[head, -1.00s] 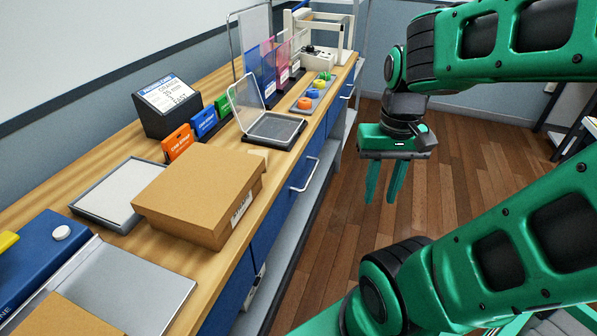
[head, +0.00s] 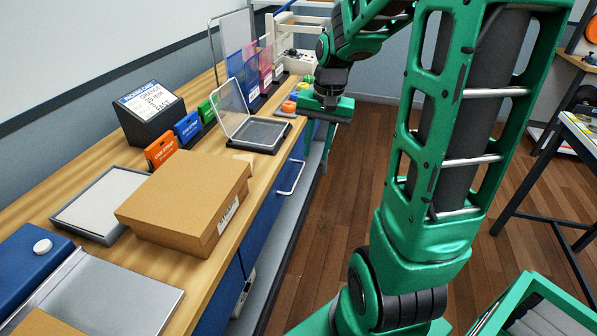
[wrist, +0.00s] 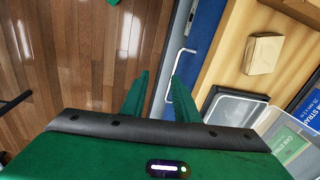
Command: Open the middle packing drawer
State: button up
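A blue drawer front (head: 280,200) under the wooden bench top carries a pale bar handle (head: 291,178). The handle also shows in the wrist view (wrist: 178,72), just ahead of my right-hand fingertip. I cannot tell for certain that this is the middle drawer; it looks shut. My gripper (head: 327,150) hangs beside the bench front, beyond the handle in the head view. In the wrist view my gripper (wrist: 160,75) has its two green fingers apart with nothing held between them. The handle appears apart from the fingers.
A cardboard box (head: 185,202), a clear-lidded case (head: 255,134) and a tray (head: 98,202) stand on the bench. A grey shelf (head: 287,245) runs below the drawers. A dark-legged table (head: 560,190) stands at the right.

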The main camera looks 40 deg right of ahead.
jog(key=m, duration=0.1)
send_near(297, 177)
jog(key=shift+t+y, duration=0.3)
jog(key=shift+y, duration=0.1)
jog(key=f, duration=0.7)
jog(key=shift+w+a+f, duration=0.15)
jog(key=shift+w+f, duration=0.1)
